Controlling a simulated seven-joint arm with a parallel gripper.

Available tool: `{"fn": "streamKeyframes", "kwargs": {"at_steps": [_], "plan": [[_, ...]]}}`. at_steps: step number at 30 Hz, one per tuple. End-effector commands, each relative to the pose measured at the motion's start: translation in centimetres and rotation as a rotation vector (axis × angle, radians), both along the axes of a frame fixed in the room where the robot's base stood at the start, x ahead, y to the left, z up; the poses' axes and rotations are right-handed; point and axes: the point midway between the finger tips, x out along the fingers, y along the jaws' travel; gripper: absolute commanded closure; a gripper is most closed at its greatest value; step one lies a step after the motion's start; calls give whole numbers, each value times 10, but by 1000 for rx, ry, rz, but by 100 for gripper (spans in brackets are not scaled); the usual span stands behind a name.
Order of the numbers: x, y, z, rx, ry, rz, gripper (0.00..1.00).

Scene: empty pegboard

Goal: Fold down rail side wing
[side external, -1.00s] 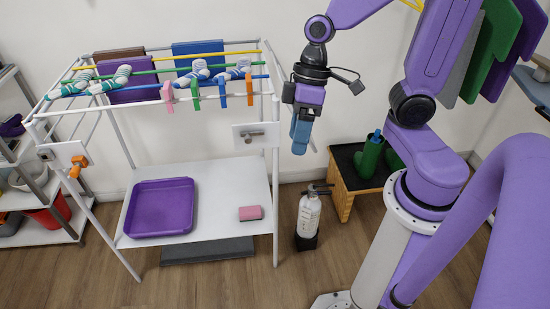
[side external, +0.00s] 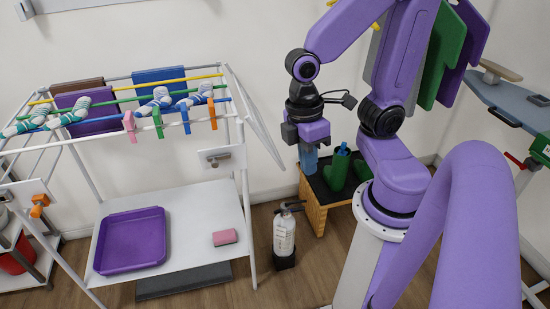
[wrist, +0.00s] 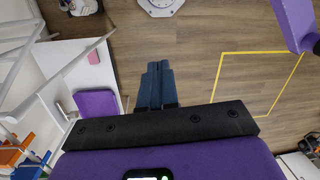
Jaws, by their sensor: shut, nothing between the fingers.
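The white drying rack (side external: 240,180) stands at left in the side view, with coloured top rails. Its side wing (side external: 262,118), a thin white frame, slopes down and outward from the rack's upper right edge. A white plate with a metal latch (side external: 220,157) sits on the rack's right end below it. My gripper (side external: 309,157) points down to the right of the wing, apart from it. Its blue fingers are together and empty, also in the wrist view (wrist: 158,68). White bars (wrist: 25,55) show at left in the wrist view; I cannot tell which are the wing's.
Striped socks (side external: 157,101) and coloured pegs hang on the rails. A purple tray (side external: 131,264) and pink block (side external: 225,237) lie on the lower shelf. A fire extinguisher (side external: 284,235) and a wooden stool with green boots (side external: 337,172) stand close to my gripper. Yellow lines (wrist: 263,52) outline bare floor.

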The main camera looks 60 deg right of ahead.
Motion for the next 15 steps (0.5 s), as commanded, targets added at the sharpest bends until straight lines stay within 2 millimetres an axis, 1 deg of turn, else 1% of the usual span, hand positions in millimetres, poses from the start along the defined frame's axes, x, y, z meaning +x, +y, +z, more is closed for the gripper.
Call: {"fn": "streamKeyframes", "kwargs": {"at_steps": [1, 8, 15], "plan": [[6, -6, -6, -6, 45, -57, 100], [29, -29, -25, 56, 228, -268, 100], [53, -56, -43, 209, 368, -507, 100]]}}
